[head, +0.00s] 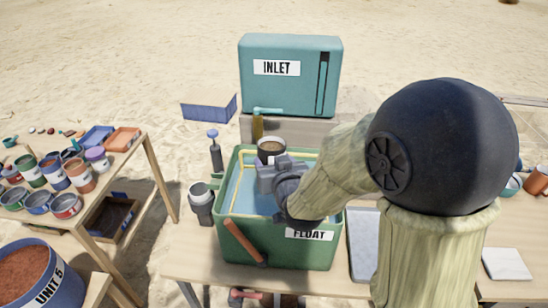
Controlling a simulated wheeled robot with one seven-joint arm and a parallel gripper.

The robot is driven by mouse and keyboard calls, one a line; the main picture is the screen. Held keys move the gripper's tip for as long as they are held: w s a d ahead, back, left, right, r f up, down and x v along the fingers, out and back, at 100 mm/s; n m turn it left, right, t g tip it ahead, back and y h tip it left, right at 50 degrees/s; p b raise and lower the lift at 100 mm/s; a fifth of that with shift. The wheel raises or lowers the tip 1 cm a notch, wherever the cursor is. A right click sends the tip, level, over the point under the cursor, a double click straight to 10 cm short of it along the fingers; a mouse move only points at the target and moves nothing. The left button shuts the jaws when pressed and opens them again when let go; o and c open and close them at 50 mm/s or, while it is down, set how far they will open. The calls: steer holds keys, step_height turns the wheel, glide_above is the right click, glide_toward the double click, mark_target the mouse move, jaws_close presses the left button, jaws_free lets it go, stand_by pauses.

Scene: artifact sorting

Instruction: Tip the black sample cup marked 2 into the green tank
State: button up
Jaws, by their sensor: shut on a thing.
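The green tank (232,240), labelled FLOAT, stands on the table in the middle of the head view and has water inside. My gripper (274,165) is above the tank, toward its back wall. It is shut on a dark sample cup (271,146) with brown contents showing at its top. The cup looks upright. I cannot read a number on it, and my gripper hides its lower front. My arm hides the tank's right interior.
A teal INLET box (290,90) with a tap stands behind the tank. A grey canister (200,205) stands close to the tank's left side. An orange-handled tool (245,242) leans on its front. A side table (150,150) at left holds many cups.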

steer(key=shift+s+a+f+m+g+p, duration=0.15)
steer(key=shift+f+m+g+p, duration=0.3)
steer(key=shift+p, duration=0.95)
steer(key=shift+s+d+f+m+g+p, duration=0.15)
steer(key=shift+f+g+p, duration=0.3)
steer(key=shift+g+p, duration=0.7)
steer(key=shift+s+a+f+m+g+p, duration=0.15)
steer(key=shift+f+m+g+p, duration=0.25)
steer(key=shift+p, duration=1.2)
steer(key=shift+f+m+g+y+p, duration=0.3)
steer(key=shift+f+m+g+p, duration=0.4)
steer(key=shift+f+g+p, duration=2.65)
steer(key=shift+w+r+m+y+p, duration=0.45)
steer(key=shift+r+m+p, duration=0.25)
steer(key=shift+p, duration=4.4)
steer(key=shift+w+d+r+m+g+y+p, duration=0.25)
steer(key=shift+g+p, duration=0.35)
steer(key=shift+p, duration=0.65)
steer(key=shift+w+d+r+m+g+p, duration=0.15)
steer(key=shift+r+g+p, duration=0.3)
steer(key=shift+p, duration=0.8)
